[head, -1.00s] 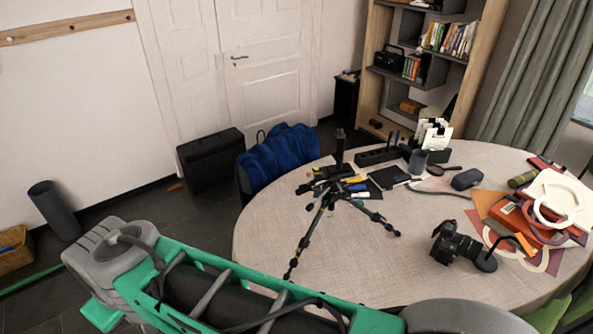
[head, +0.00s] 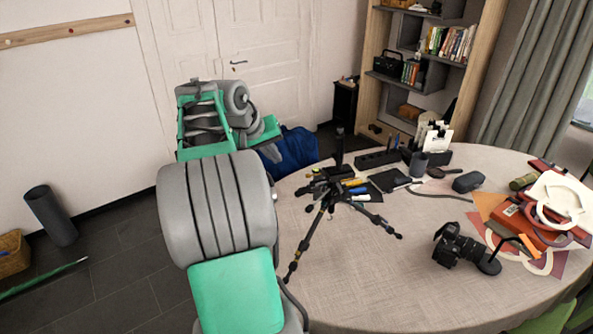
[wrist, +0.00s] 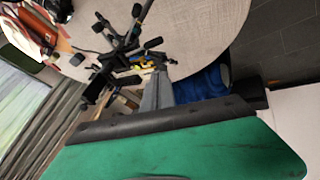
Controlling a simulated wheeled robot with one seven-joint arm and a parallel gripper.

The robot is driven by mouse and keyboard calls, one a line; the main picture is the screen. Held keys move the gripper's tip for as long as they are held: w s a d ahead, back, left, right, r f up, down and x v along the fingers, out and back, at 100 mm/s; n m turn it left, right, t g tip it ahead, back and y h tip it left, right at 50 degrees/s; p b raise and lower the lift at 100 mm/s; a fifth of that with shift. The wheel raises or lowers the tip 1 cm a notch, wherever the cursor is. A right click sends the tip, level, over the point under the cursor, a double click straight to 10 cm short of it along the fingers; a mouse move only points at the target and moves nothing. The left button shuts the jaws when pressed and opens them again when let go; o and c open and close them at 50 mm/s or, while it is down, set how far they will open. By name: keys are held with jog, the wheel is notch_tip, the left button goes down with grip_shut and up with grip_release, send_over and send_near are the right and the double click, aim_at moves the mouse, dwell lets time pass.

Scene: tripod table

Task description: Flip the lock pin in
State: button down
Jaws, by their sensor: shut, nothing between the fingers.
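A small black tripod (head: 330,192) stands on the round table (head: 350,265) with its legs splayed out. It also shows in the wrist view (wrist: 118,58), at the upper middle. The lock pin is too small to make out in either view. My gripper (wrist: 158,78) shows in the wrist view as a narrow grey shape beyond the green wrist body. It is shut and empty, and appears apart from the tripod. In the head view my arm rises left of the tripod, and its fingers cannot be made out there.
A black camera (head: 460,246) lies right of the tripod. Pens, a black organizer (head: 378,158) and dark notebooks (head: 388,180) lie close behind it. Papers and an orange box (head: 522,222) fill the right side. The front tabletop is clear.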

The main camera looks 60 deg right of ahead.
jog(key=x, duration=0.4)
jog(key=s+p+x, duration=0.1)
jog(key=x, duration=0.3)
jog(key=s+d+r+p+x, duration=0.1)
jog(key=x, duration=0.2)
jog(key=shift+s+d+f, duration=0.25)
jog(key=shift+s+f, duration=0.05)
jog(key=shift+f, duration=0.05)
jog(key=shift+s+d+f, duration=0.15)
jog(key=shift+f, duration=0.05)
